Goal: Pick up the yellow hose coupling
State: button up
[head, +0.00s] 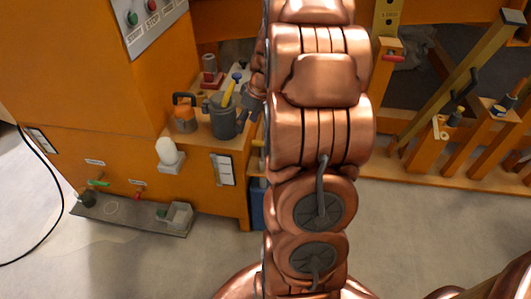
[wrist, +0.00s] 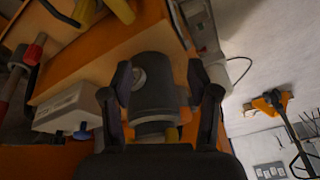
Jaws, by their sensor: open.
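My gripper (wrist: 158,78) is open in the wrist view, one dark finger on each side of a dark grey cylinder (wrist: 152,92). The cylinder has a pale ring and a small yellow-orange part at its lower end. I cannot tell whether it is the yellow hose coupling or whether the fingers touch it. In the head view, a yellow piece (head: 228,92) stands in a dark grey mug (head: 222,122) on the orange shelf; its identity is unclear. A small yellow stub (head: 258,146) shows beside my arm. My arm hides most of the gripper there.
A white rounded part (head: 168,152) is on the machine's front. A metal plate (head: 130,214) lies low in front. A white box (wrist: 72,110) is left of the gripper.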

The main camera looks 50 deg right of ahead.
jog(key=d+f+t+h+b, duration=0.1)
jog(key=d+f+b, duration=0.3)
jog(key=d+f, duration=0.65)
jog(key=shift+w+d+b+x, duration=0.15)
jog(key=shift+x, duration=0.8)
jog(key=shift+w+d+b+x, duration=0.1)
jog(key=shift+w+d+x, duration=0.1)
jog(key=shift+x, duration=0.75)
jog(key=shift+w+d+b+x, duration=0.1)
jog(key=shift+w+b+x, duration=0.05)
jog(key=shift+x, duration=0.8)
jog(key=shift+r, duration=0.2)
grip_shut()
